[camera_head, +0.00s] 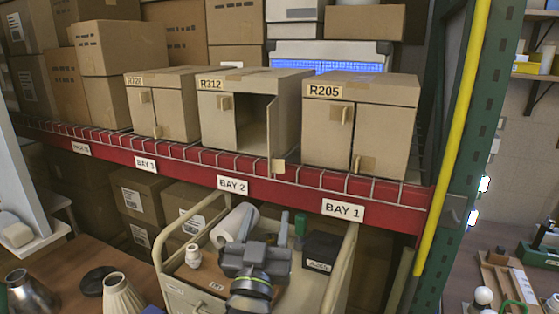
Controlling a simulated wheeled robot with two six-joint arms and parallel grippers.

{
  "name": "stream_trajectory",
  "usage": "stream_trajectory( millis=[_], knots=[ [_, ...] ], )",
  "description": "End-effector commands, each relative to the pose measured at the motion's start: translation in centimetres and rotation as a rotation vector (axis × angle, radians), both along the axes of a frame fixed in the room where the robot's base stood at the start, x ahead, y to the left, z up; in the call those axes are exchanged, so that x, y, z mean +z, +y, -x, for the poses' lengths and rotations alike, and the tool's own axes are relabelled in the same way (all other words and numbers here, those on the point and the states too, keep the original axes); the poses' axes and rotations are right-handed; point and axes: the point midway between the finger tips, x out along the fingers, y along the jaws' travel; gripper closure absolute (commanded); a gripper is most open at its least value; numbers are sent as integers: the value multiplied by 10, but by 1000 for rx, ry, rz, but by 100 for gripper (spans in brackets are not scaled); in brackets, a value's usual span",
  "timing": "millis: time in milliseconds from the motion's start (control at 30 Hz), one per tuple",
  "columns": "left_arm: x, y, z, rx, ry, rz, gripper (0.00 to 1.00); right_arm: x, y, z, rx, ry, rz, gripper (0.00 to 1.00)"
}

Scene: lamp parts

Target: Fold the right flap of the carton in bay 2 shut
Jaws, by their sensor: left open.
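The carton in bay 2 (256,82), labelled R312, stands on the red-edged shelf between two other cartons. Its left flap (217,120) is shut and has a small tab. Its right flap (273,137) is open and sticks out toward me, seen nearly edge-on, with a tan tab (278,166) low on its outer end. The dark inside of the carton shows between the flaps. My right gripper is not in view.
Carton R205 (388,125) stands close on the right and carton R726 (178,102) on the left, both closed. The red shelf edge (290,189) with wire mesh runs below them. A cart (190,290) holds a white roll (233,226) and a black box (321,248).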

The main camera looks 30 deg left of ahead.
Motion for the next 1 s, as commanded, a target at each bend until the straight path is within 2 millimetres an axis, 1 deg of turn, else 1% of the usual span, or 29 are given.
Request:
stream_trajectory(
  millis=[233, 367, 600, 800, 1000],
  knots=[
    [15, 9, -27, 1, 1, -7, 49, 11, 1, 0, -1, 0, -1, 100],
    [25, 17, -49, 1, 3, -7, 49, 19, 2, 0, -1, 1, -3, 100],
    [45, 32, -94, 1, 5, -5, 49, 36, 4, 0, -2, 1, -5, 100],
    [58, 42, -126, 2, 5, -2, 49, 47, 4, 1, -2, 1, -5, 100],
    [63, 48, -144, 2, 5, 0, 49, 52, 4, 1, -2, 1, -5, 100]
  ],
)
